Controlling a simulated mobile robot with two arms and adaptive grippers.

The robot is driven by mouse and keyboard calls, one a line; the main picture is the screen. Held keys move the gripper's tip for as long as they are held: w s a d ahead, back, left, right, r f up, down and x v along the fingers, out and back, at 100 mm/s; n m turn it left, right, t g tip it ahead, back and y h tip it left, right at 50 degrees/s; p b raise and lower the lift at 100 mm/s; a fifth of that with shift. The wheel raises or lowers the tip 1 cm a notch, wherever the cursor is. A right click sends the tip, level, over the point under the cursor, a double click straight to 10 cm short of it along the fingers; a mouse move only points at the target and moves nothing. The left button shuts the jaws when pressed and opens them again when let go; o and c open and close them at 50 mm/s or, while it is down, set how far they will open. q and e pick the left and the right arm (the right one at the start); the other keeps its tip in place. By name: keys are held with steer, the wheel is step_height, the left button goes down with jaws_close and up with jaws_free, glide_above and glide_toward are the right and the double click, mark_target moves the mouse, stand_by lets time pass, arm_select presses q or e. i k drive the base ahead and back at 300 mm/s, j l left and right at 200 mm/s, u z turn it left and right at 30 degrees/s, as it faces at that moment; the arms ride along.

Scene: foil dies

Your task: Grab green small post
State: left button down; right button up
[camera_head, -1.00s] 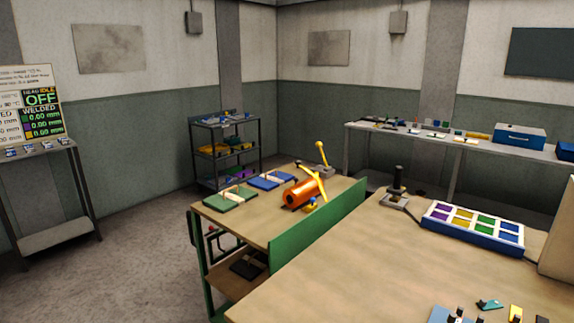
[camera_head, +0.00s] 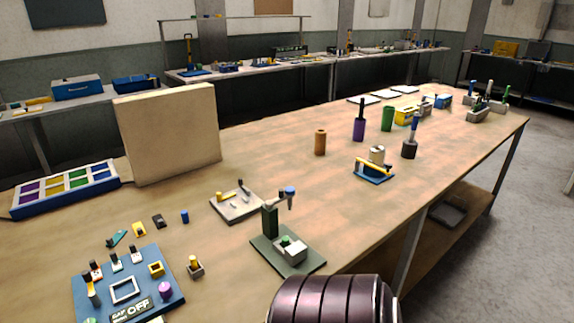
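Several green pieces are in view, and I cannot tell for sure which is the green small post. A green cylinder (camera_head: 387,118) stands upright toward the far part of the long wooden table (camera_head: 335,190). A dark green upright (camera_head: 269,222) with a blue-tipped arm rises from a flat green base (camera_head: 268,250) nearer to me. A small green-topped block sits on that base. Green-handled items (camera_head: 505,95) stand at the table's far right end. Neither gripper shows; only a dark, ribbed part of mine shows at the bottom edge.
A blue control panel (camera_head: 172,292) with knobs lies at the front left. A tan upright board (camera_head: 168,130) stands near a tray of colored squares (camera_head: 65,188). An orange cylinder (camera_head: 320,142) and a purple post (camera_head: 359,128) stand mid-table. Open floor lies right of the table.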

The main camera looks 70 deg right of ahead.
mark_target(285, 239)
steer(key=z, duration=2.35)
steer(key=k+j, duration=0.1)
steer(key=j, duration=0.25)
steer(key=k+j, duration=0.15)
steer(key=j, duration=0.15)
steer(key=k+j+u, duration=0.1)
steer(key=j, duration=0.25)
steer(key=k+j, duration=0.15)
steer(key=j, duration=0.2)
